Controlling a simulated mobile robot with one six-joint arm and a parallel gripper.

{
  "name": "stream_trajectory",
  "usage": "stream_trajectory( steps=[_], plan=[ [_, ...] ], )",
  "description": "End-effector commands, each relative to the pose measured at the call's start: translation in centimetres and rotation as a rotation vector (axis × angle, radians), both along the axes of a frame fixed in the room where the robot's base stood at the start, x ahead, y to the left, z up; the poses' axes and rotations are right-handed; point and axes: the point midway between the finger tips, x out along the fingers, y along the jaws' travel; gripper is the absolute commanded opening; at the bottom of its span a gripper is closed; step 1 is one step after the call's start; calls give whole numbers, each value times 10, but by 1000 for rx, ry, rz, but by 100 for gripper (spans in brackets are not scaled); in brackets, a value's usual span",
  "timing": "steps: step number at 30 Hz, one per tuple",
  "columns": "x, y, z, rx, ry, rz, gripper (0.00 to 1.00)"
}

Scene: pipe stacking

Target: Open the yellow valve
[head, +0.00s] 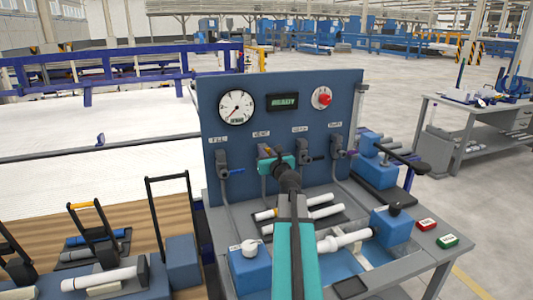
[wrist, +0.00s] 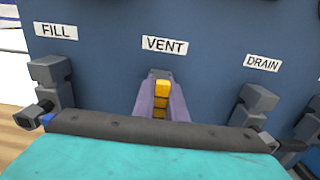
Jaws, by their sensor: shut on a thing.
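The yellow valve handle (wrist: 161,97) is under the VENT label (wrist: 164,45) on the blue panel. In the wrist view it lies between the purple-grey fingers of my gripper (wrist: 162,88), pointing away from the camera toward the panel. My gripper is shut on it. In the head view my gripper (head: 268,154) is at the VENT valve, and my arm hides most of that valve. The valve body is largely hidden in both views.
The FILL valve with a blue handle (head: 236,171) is to the left. The DRAIN valve (head: 304,157) and another valve (head: 340,146) are to the right. Above are a gauge (head: 236,107), a READY display (head: 284,102) and a red knob (head: 323,97). White pipes (head: 325,212) lie below.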

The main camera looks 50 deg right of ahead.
Motion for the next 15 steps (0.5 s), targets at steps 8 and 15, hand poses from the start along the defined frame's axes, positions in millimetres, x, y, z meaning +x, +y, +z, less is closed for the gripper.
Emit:
stream_trajectory(
  steps=[8,15],
  plan=[
    [-3,0,-2,-16,12,-6,0],
    [-3,0,-3,-15,12,-4,23]
  ],
)
